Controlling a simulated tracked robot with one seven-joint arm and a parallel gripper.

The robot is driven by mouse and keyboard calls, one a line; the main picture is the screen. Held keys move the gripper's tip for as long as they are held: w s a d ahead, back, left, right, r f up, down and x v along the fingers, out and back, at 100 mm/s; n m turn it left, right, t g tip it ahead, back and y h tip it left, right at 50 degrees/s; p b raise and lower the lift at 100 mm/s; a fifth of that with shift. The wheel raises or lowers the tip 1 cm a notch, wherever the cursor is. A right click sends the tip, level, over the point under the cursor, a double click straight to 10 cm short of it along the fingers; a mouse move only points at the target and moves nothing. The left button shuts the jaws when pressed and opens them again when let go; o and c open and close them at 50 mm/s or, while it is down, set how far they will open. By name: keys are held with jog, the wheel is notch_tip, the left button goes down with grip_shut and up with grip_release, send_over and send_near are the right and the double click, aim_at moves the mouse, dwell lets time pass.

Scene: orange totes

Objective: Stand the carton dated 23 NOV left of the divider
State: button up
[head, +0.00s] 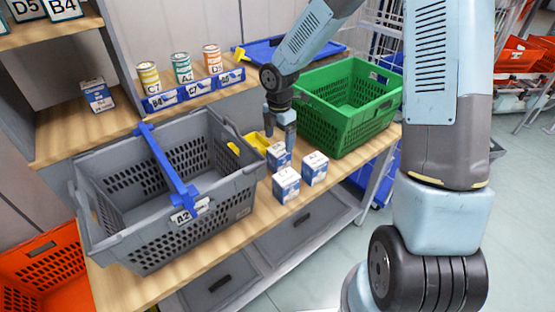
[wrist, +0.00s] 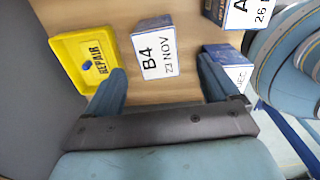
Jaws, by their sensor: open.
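The carton marked B4 and 23 NOV (wrist: 153,48) is white and blue and stands on the wooden bench. In the head view this carton (head: 278,158) is directly below my gripper (head: 281,130). In the wrist view my gripper (wrist: 164,76) is open and empty, its two fingers apart with the carton between and beyond them. I cannot tell the exact gap in height. The grey basket (head: 125,240) stands to the left on the bench. A blue divider bar (head: 165,165) spans it, with an A2 tag on the front wall.
Two similar cartons, C7 (head: 286,184) and A2 (head: 315,168), stand close by. A yellow REPAIR tray (wrist: 85,60) lies beside the 23 NOV carton. A green crate (head: 345,105) stands behind to the right. Cans (head: 182,68) stand behind on a shelf.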

aim_at(279, 149)
jog(key=shift+w+f, duration=0.15)
jog(key=shift+f, duration=3.75)
jog(key=shift+c, duration=0.4)
jog(key=c, duration=1.3)
jog(key=shift+r, duration=0.1)
